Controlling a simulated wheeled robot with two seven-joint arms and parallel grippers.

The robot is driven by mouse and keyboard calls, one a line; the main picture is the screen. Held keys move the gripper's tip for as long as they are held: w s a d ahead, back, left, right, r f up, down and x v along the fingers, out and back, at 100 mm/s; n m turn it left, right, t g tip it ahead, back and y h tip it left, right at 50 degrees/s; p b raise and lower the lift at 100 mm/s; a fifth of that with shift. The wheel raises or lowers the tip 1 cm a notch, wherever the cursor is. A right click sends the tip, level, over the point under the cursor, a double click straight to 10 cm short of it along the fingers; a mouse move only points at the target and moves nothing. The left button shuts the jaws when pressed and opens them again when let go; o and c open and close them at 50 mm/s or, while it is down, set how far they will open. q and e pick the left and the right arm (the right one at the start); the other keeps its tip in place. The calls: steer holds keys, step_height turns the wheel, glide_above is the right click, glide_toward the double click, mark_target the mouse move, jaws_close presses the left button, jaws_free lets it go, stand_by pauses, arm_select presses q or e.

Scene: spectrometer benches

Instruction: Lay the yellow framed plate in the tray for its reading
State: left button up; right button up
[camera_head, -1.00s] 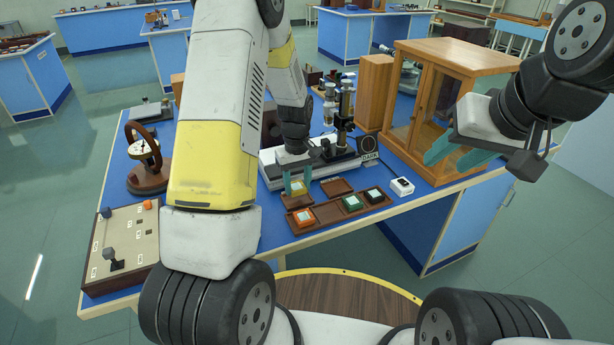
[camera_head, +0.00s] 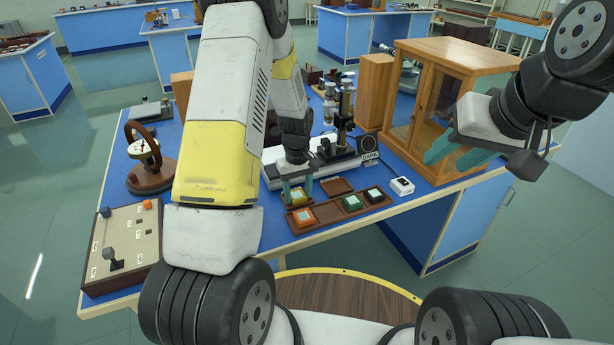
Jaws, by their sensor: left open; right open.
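A small empty brown tray (camera_head: 336,186) lies just right of the yellow plate, in front of the instrument. My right gripper (camera_head: 455,153) is open and empty, raised at the right in front of the wooden cabinet.
Orange (camera_head: 304,217), green (camera_head: 352,203) and black (camera_head: 374,195) framed plates sit in the holder. A white box (camera_head: 402,186) is to its right. The instrument (camera_head: 340,150) and wooden cabinet (camera_head: 445,100) stand behind. A switch panel (camera_head: 125,240) and round wheel device (camera_head: 150,165) are at left.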

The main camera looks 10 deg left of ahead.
mark_target(298, 196)
arm_select(q)
steer(key=s+r+m+t, duration=0.1)
steer(key=s+r, duration=0.2)
steer(key=r, duration=0.6)
steer(key=s+r+m+t+h, duration=0.1)
steer(key=s+r, duration=0.2)
steer(key=r, duration=0.6)
steer(key=s+r+m+t, duration=0.1)
steer(key=s+r, duration=0.2)
steer(key=r, duration=0.5)
steer(key=s+r+m+t, duration=0.1)
steer(key=s+r+m, duration=0.1)
steer(key=s, duration=0.5)
steer(key=s+d+r+m+t+h, duration=0.1)
steer(key=s+r+m+t, duration=0.1)
steer(key=s+r, duration=0.3)
steer(key=shift+s+d, duration=0.3)
steer(key=shift+s, duration=0.9)
